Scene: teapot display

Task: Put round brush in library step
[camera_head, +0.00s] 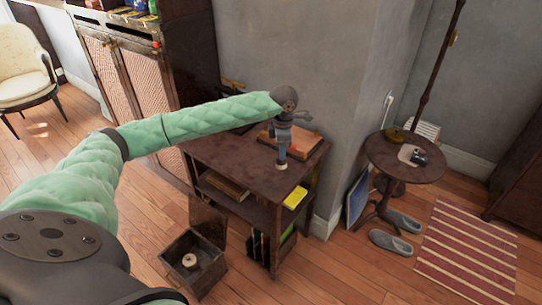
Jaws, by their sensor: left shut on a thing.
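My left arm reaches across from the left, and my left gripper (284,138) points down over the dark wooden table top. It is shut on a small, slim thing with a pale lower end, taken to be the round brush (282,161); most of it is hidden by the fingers. Whether its lower end touches the table top cannot be told. The library step appears to be the dark wooden box (184,279) on the floor at the lower middle, its lid (208,221) standing open. A small round beige thing lies inside. My right gripper is not in view.
The shelved table (222,150) carries a wooden tray or board (304,144) near the gripper, with books and a yellow item (295,197) below. A round side table (390,165), grey slippers (391,243) and a striped rug (465,250) are right.

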